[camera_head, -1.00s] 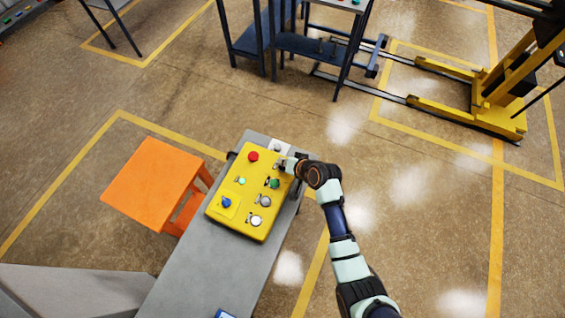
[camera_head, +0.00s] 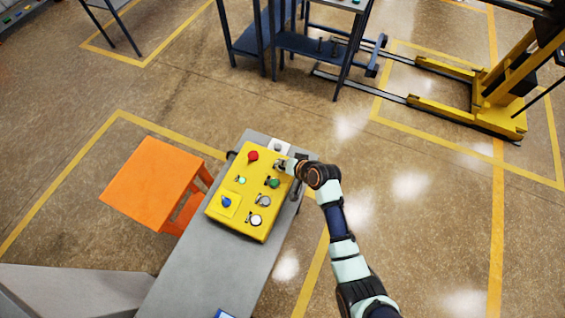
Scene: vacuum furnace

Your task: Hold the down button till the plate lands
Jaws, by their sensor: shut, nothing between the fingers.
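A yellow control box (camera_head: 232,204) lies on a narrow grey table. On its face are a red button (camera_head: 252,156), a green button (camera_head: 273,183), a small lit green lamp (camera_head: 241,180), a blue knob (camera_head: 227,202) and two pale round controls (camera_head: 264,201). My gripper (camera_head: 283,164) is shut and empty at the upper right corner of the box, right of the red button. It hides what lies under its tips, and I cannot tell whether it presses anything. I cannot read which control is the down button. I cannot make out the plate.
The grey table (camera_head: 196,271) runs toward the lower left. An orange stool (camera_head: 152,184) stands left of it. A dark blue rack (camera_head: 300,45) and a yellow lift (camera_head: 497,95) stand at the back. Open floor lies to the right.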

